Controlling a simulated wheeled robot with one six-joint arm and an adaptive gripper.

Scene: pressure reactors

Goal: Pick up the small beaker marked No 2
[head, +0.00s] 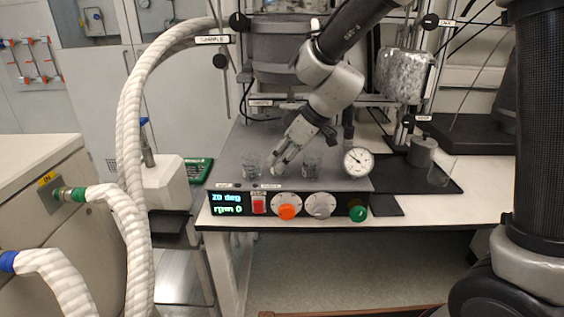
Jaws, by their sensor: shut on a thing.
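Two small clear glass beakers show on the grey top of the stirrer unit (230,172) in the head view. One is the left small beaker (251,166), the other the right small beaker (312,164). My gripper (273,166) reaches down from the upper right, with its fingertips at the left small beaker's right side. It is shut on that beaker, which appears upright and at the level of the unit's top. Whether it is lifted clear cannot be told. The number marks on the beakers are too small to read.
The unit's front has a lit display (227,204), an orange knob (289,205) and a green knob (357,213). A pressure gauge (357,162) stands right of the beakers. A larger glass beaker (441,167) stands farther right. A reactor vessel (283,50) is behind; thick white hoses (130,150) hang left.

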